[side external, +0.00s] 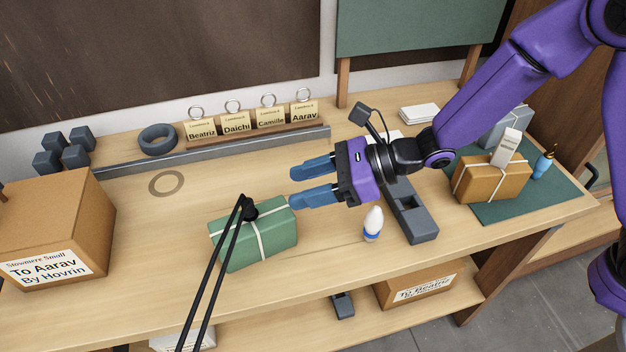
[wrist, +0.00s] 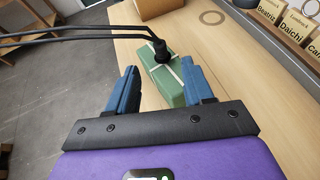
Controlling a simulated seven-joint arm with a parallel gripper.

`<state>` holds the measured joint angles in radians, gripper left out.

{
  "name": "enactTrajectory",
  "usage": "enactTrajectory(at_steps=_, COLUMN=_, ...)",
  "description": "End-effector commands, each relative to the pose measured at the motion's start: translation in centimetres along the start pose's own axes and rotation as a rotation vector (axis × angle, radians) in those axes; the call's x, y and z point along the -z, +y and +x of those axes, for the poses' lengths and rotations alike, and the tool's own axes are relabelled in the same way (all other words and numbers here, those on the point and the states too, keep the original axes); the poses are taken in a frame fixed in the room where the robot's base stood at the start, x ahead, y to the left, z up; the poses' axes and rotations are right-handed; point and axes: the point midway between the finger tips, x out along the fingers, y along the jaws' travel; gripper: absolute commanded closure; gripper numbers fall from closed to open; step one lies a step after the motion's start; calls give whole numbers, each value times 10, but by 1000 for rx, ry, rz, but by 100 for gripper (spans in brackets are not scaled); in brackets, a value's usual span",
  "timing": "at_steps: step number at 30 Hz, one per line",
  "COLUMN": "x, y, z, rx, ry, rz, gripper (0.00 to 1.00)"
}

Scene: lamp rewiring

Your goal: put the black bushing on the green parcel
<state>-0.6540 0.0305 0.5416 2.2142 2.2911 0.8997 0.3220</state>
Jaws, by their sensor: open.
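The green parcel (side external: 262,240), tied with white string, lies on the workbench left of centre. The black bushing (side external: 250,212), with two black cords running from it, appears to rest on the parcel's top near the string crossing; exact contact is hard to tell. My gripper (side external: 298,184) is open and empty, its blue fingers pointing left, to the upper right of the bushing. In the wrist view the bushing (wrist: 159,48) is beyond the fingertips, and the parcel (wrist: 167,82) shows between the open fingers (wrist: 158,69).
The cords cross the bench's front edge. A white-and-blue bottle (side external: 373,224) and a grey holder (side external: 411,210) stand right of the parcel. A large cardboard box (side external: 60,225) is left. Name tags (side external: 252,121) stand on a rail behind. Bench around the flat ring (side external: 166,183) is clear.

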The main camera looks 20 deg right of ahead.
Motion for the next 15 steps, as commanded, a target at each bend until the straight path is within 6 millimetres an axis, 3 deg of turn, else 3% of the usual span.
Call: enactTrajectory(at_steps=15, x=-2, y=6, z=-13, rx=-31, ry=1, rz=-35, gripper=49)
